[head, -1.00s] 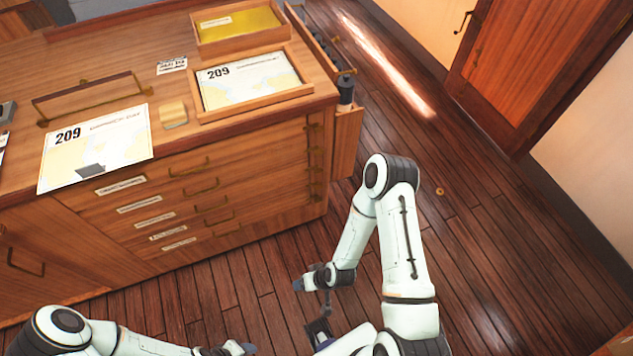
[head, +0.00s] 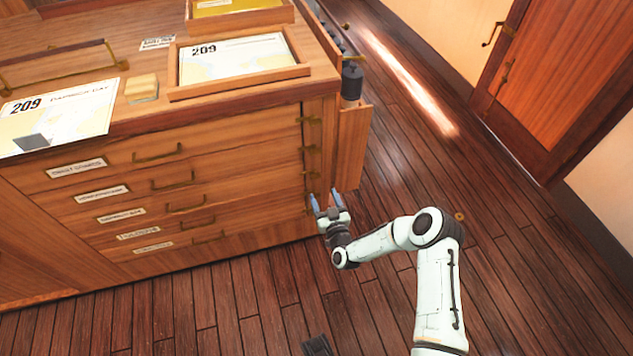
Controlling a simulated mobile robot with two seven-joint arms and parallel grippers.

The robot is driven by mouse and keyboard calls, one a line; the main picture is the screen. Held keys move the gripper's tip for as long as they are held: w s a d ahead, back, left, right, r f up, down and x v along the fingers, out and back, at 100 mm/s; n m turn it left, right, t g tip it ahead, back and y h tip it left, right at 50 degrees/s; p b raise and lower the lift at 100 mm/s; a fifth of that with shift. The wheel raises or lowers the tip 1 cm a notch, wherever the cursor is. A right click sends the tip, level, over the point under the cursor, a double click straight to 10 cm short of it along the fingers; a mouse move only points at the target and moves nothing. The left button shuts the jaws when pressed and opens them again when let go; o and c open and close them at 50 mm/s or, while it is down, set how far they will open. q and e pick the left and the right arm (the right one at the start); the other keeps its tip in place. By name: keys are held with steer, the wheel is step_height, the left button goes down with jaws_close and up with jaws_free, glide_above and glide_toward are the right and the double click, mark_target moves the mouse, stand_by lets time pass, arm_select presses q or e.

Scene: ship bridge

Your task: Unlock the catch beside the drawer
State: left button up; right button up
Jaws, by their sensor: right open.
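The wooden chart cabinet has a stack of labelled drawers (head: 180,180) with brass pull handles. Several small brass catches (head: 310,148) sit one above another on the post at the right end of the drawers. My right gripper (head: 325,199) is open, its two bluish fingertips pointing up in the picture at the cabinet's lower right corner. It is just below the lower catches and partly covers that corner. Whether it touches a catch cannot be told. Nothing shows between its fingers.
On the cabinet top are a framed chart tray (head: 240,92), a loose chart (head: 60,118) and a wooden block (head: 142,88). A side rack (head: 352,130) juts out at the cabinet's right end. The plank floor is open towards the door (head: 560,75).

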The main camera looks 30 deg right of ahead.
arm_select(q)
steer(key=shift+t+y, duration=0.3)
steer(key=shift+t, duration=0.3)
steer(key=w+f, duration=0.1)
steer(key=w+a+b, duration=0.1)
steer(key=w+f+b, duration=0.1)
steer(key=shift+w+a+f, duration=0.25)
steer(key=shift+a+f, duration=0.05)
steer(key=shift+a, duration=0.05)
arm_select(e)
steer(key=x, duration=0.8)
steer(key=shift+w, duration=0.15)
steer(key=shift+f, duration=0.1)
steer(key=c, duration=1.1)
